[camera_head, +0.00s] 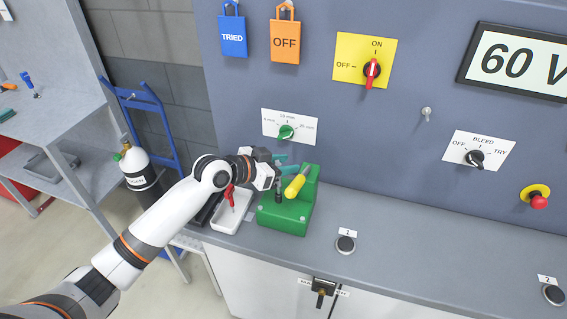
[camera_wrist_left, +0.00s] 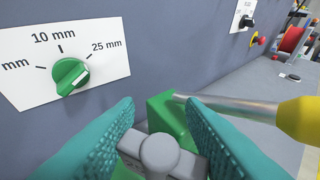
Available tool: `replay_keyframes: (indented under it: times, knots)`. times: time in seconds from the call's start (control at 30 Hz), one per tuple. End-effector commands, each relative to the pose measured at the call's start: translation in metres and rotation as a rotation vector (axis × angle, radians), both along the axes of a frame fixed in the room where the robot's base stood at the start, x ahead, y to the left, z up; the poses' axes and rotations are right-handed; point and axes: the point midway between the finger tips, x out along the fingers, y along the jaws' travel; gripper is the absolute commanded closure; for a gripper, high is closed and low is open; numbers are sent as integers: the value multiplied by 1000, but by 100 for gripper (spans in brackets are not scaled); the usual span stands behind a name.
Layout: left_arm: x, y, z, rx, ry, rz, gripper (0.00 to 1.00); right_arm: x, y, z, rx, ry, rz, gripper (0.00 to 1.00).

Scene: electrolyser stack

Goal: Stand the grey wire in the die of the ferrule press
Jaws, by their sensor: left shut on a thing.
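The green ferrule press (camera_head: 286,216) stands on the bench, with a yellow-handled lever (camera_head: 294,187) raised at a slant. It also shows behind the fingers in the left wrist view (camera_wrist_left: 168,117). My left gripper (camera_head: 281,168) is over the left side of the press. Its teal fingers (camera_wrist_left: 160,140) are closed on a grey piece with a round top and a crossbar (camera_wrist_left: 160,153), which I take to be the grey wire's upper end. A dark stem (camera_head: 278,191) shows below the fingers. The die is hidden, so I cannot tell whether the wire is inside it. My right gripper is out of view.
A white tray (camera_head: 226,221) with a red-handled item stands left of the press. A green selector knob (camera_head: 286,132) is on the panel behind. The lever's metal rod (camera_wrist_left: 230,106) passes close to the right finger. The bench (camera_head: 420,240) right of the press is largely clear.

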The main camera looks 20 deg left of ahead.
Motion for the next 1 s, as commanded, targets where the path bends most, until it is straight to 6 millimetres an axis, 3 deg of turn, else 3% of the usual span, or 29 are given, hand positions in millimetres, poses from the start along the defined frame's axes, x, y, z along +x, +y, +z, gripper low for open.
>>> replay_keyframes:
  times: [1.0]
  knots:
    - [0,0,-25,1,1,0,97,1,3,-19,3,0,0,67]
